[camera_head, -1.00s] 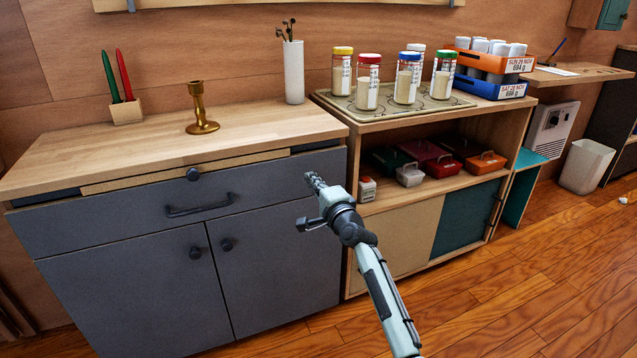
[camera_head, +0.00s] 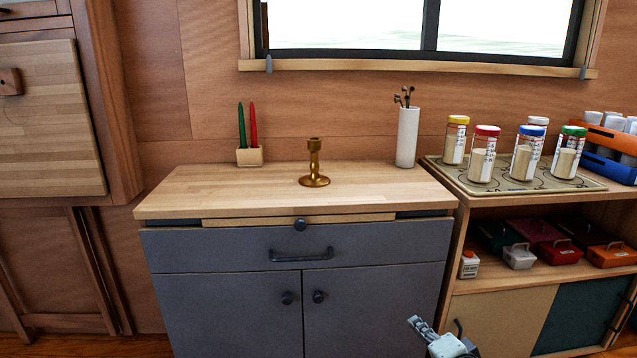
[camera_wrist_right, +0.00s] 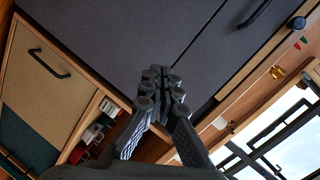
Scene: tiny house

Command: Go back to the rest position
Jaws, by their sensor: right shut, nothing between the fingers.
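My right gripper (camera_head: 418,325) is low at the bottom right of the head view, in front of the right side of the grey cabinet. It also shows in the right wrist view (camera_wrist_right: 158,75), with its fingers together and nothing between them. The grey cabinet (camera_head: 225,312) fills much of that wrist view behind the fingers. My left gripper is in neither current view.
A brass candlestick (camera_head: 314,165), a holder with green and red candles (camera_head: 250,156) and a white vase (camera_head: 407,138) stand on the cabinet's wooden top (camera_head: 210,190). A shelf unit at right bears several jars on a mat (camera_head: 600,183) and small toolboxes (camera_head: 556,252).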

